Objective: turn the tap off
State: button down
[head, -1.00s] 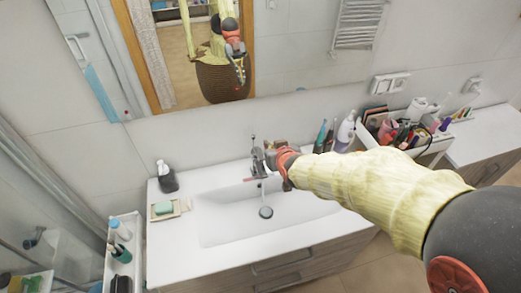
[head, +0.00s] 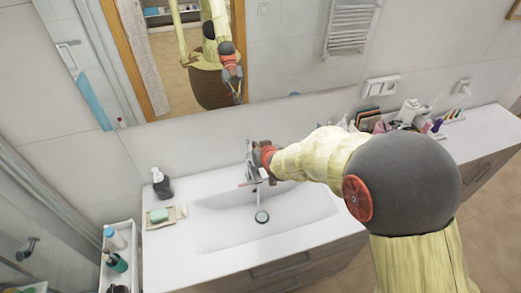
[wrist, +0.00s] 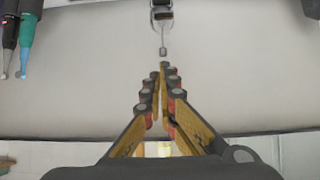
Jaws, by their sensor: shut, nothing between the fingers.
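The chrome tap (head: 249,151) stands at the back edge of the white sink (head: 310,205), its upper part visible just left of my wrist in the head view. A thin pale streak, seemingly water, runs below it toward the round drain (head: 262,217). In the wrist view a chrome part of the tap (wrist: 161,14) with a thin lever-like piece shows at the top centre, ahead of my fingertips. My gripper (wrist: 164,70) is shut and empty. In the head view it overlaps the tap, and whether they touch is unclear.
A soap dispenser (head: 162,184) and a soap dish (head: 163,216) stand left of the sink. Toothbrush-like items (wrist: 26,40) show at the wrist view's upper left. A crowded organiser (head: 405,118) stands to the right, partly behind my arm. A mirror is on the wall.

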jog(key=shift+s+d+f, duration=0.1)
jog(key=shift+s+f, duration=0.1)
jog(key=shift+f, duration=0.85)
jog(key=shift+s+f, duration=0.2)
jog(key=shift+f, duration=0.85)
jog(key=f+t+b, duration=0.1)
jog(key=b, duration=0.2)
jog(key=s+f+b, duration=0.1)
jog(key=b, duration=0.3)
jog(key=shift+d+t+y, duration=0.15)
jog(key=shift+t+y, duration=0.15)
jog(key=shift+t, duration=0.1)
jog(key=s+f+b, duration=0.1)
jog(key=b, duration=0.2)
jog(key=shift+d+f, duration=0.1)
jog(key=shift+d, duration=0.05)
